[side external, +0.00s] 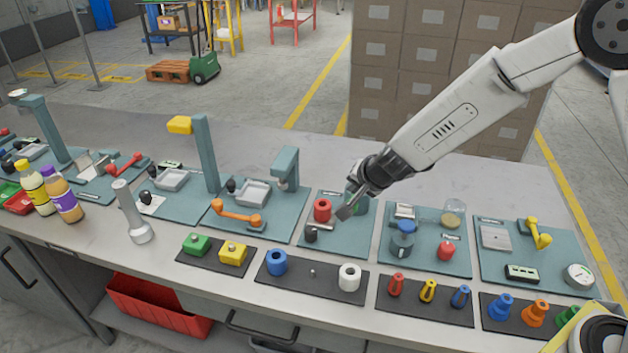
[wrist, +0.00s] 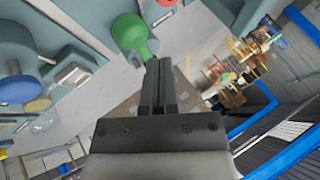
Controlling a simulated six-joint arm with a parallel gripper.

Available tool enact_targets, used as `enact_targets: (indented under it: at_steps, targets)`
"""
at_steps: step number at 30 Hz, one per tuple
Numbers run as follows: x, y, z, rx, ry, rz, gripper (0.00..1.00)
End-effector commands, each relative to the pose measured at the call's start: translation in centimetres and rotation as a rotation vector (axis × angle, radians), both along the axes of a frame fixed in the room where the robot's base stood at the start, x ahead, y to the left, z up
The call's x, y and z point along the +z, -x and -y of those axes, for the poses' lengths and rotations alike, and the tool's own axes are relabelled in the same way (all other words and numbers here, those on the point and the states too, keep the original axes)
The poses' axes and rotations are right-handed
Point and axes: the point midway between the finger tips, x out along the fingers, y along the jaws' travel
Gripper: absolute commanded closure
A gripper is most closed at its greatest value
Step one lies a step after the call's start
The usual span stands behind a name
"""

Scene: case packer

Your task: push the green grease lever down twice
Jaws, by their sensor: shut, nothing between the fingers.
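The green lever end (wrist: 130,35) is a rounded knob with a narrowing stem at the top of the wrist view. In the side view only a bit of green (side external: 361,205) shows behind my gripper (side external: 347,210), at the back of a teal plate. My gripper (wrist: 158,66) is shut and empty. Its fingertips lie right at the stem end of the green piece in the wrist view; I cannot tell whether they touch it. The lever's pivot is hidden.
A red ring-shaped part (side external: 322,210) and a dark knob (side external: 311,234) sit on the same plate, left of my gripper. A blue-lidded jar (side external: 403,240) and a red knob (side external: 446,250) stand on the plate to the right. Bare bench lies behind.

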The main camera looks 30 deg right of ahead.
Motion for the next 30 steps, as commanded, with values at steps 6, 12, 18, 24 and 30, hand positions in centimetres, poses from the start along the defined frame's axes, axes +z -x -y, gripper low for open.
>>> enact_targets:
  at_steps: [6, 12, 18, 24, 30]
  targets:
    - [0.0, 0.0, 0.0, 0.0, 0.0, 0.0, 1.0]
    - [0.0, 0.0, 0.0, 0.0, 0.0, 0.0, 1.0]
    - [-0.19, 0.02, -0.01, 0.001, 0.002, -0.001, 1.0]
    - [-0.74, 0.1, -0.06, 0.001, 0.002, -0.001, 1.0]
    - [-0.87, 0.11, -0.08, 0.001, 0.001, 0.0, 1.0]
